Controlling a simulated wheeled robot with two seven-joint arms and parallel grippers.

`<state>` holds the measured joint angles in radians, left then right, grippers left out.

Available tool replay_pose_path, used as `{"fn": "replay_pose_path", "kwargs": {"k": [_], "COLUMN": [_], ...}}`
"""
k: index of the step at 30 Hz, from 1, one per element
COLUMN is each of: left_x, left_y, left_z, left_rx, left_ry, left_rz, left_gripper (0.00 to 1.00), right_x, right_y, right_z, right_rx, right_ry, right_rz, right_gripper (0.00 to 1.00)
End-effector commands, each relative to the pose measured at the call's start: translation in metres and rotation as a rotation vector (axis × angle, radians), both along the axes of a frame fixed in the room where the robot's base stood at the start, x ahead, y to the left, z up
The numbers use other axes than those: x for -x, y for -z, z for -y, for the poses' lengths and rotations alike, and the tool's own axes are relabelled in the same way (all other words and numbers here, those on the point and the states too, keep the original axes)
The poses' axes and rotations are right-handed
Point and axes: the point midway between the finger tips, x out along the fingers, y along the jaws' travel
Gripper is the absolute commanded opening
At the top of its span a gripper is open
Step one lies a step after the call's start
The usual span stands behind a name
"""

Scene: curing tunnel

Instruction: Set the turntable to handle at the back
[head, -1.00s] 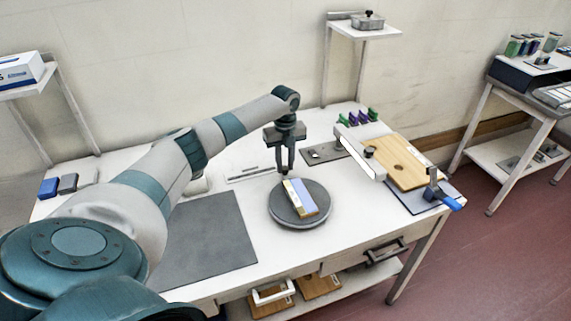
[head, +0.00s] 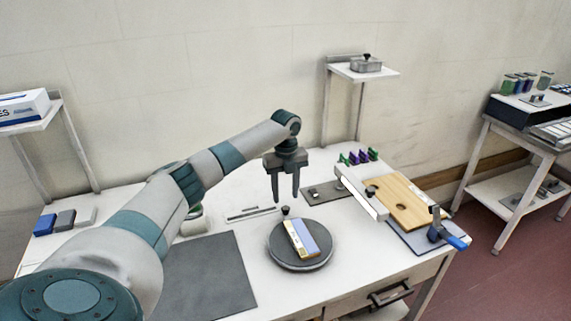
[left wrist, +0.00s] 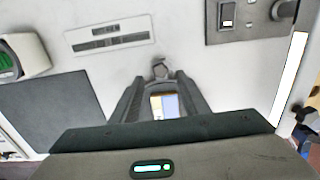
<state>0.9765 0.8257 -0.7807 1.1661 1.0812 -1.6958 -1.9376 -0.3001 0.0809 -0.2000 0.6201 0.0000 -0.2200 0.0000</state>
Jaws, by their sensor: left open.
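The round dark turntable (head: 300,262) stands on the white table, with a yellow-and-lilac block (head: 302,240) lying on it. A small dark knob-like handle (head: 286,211) shows at the turntable's back edge, a little left of its middle. My left gripper (head: 285,200) points down over the back of the turntable, its fingers apart and empty. In the left wrist view the handle (left wrist: 160,68) shows just beyond the open fingertips, and part of the block (left wrist: 166,104) shows between the fingers. Whether the fingertips reach down to handle height is unclear. My right gripper is not in view.
A dark mat (head: 205,275) lies left of the turntable. A wooden board (head: 405,197) with a white bar and a blue-handled clamp (head: 447,236) stands to the right. A slotted plate (head: 251,213) lies behind. Bare table surrounds the turntable.

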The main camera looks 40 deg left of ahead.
Motion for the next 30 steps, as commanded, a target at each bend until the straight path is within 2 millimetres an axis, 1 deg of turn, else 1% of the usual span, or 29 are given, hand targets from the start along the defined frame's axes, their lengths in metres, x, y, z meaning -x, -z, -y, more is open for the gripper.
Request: {"fn": "replay_pose_path", "kwargs": {"k": [1, 9, 15, 18, 21, 25, 30], "left_x": [-0.001, -0.001, 0.0, -0.001, 0.0, 0.0, 0.0], "left_y": [-0.009, -0.065, -0.1, -0.113, -0.121, -0.126, -0.126], "left_z": [0.0, 0.0, 0.0, 0.0, 0.0, 0.0, 0.0], "left_rx": [-0.001, -0.001, 0.0, 0.0, 0.0, -0.001, 0.0], "left_ry": [0.001, 0.0, 0.0, 0.0, 0.0, 0.0, 0.0], "left_rz": [0.005, 0.006, 0.004, 0.002, 0.002, 0.0, 0.0], "left_gripper": [0.41, 0.41, 0.41, 0.41, 0.41, 0.41, 0.41], "right_x": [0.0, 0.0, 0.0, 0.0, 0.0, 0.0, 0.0], "right_y": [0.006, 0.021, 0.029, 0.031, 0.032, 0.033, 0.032], "right_z": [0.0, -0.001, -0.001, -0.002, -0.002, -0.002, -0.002], "right_rx": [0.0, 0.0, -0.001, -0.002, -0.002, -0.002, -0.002], "right_ry": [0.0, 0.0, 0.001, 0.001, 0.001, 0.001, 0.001], "right_rz": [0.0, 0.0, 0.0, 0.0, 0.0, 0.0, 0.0], "right_gripper": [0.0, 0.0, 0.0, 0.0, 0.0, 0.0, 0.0]}}
